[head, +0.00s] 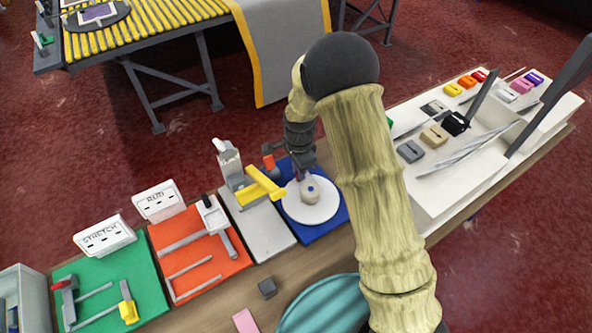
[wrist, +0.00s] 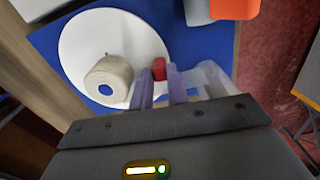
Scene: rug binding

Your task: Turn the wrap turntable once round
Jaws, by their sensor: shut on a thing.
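The wrap turntable is a white disc (head: 318,214) on a blue mat (head: 337,215), at the middle of the bench. The disc fills the upper left of the wrist view (wrist: 88,38). A cream roll (head: 311,190) stands on the disc; the wrist view shows its dark-blue-centred end (wrist: 108,78). A small red knob (wrist: 158,68) sits near the disc's edge. My gripper (wrist: 161,84) is shut on the red knob, its purple fingers either side of it. In the head view my gripper (head: 303,174) is low over the disc's far side, and the knob is hidden.
A yellow-levered tool (head: 262,184) stands close left of the turntable, with an orange-topped post (head: 269,158) behind. A pale translucent part (wrist: 212,78) lies beside my fingers. A white tray (head: 440,205) is at right; orange (head: 190,262) and green (head: 105,292) mats are at left.

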